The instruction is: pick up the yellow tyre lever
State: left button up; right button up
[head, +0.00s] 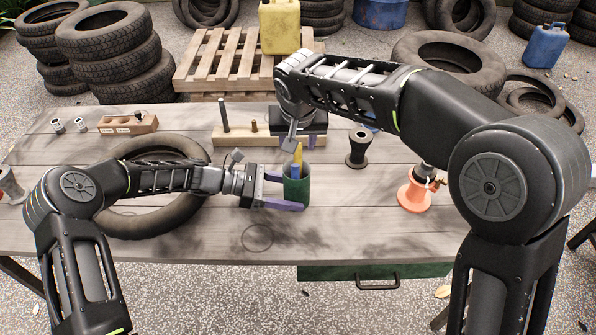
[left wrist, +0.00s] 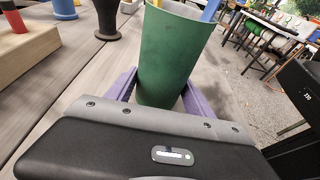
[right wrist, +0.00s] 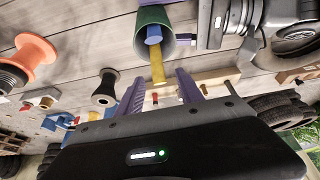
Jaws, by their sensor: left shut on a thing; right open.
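A green cup (head: 297,190) stands on the grey plank table. The yellow tyre lever (head: 298,154) sticks up out of it, next to a blue lever (head: 294,171). My left gripper (head: 284,192) is shut on the cup, its purple fingers on either side; the left wrist view shows the cup (left wrist: 172,52) between them. My right gripper (head: 303,138) is just beyond the cup, partly hidden by its own arm in the head view. In the right wrist view its fingers (right wrist: 160,92) are open, and the yellow lever's end (right wrist: 158,70) points into the gap, apart from both fingers.
A tyre (head: 150,222) lies on the table at left, under my left arm. A wooden block with pegs (head: 235,138) stands behind the cup. A black spool-shaped part (head: 359,148) and an orange spool (head: 413,196) stand to the right. The table front is clear.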

aim_at(297, 151)
jog(key=x, duration=0.5)
jog(key=shift+f, duration=0.1)
jog(key=shift+c, duration=0.2)
dwell(0.4)
grip_shut()
dwell(1.1)
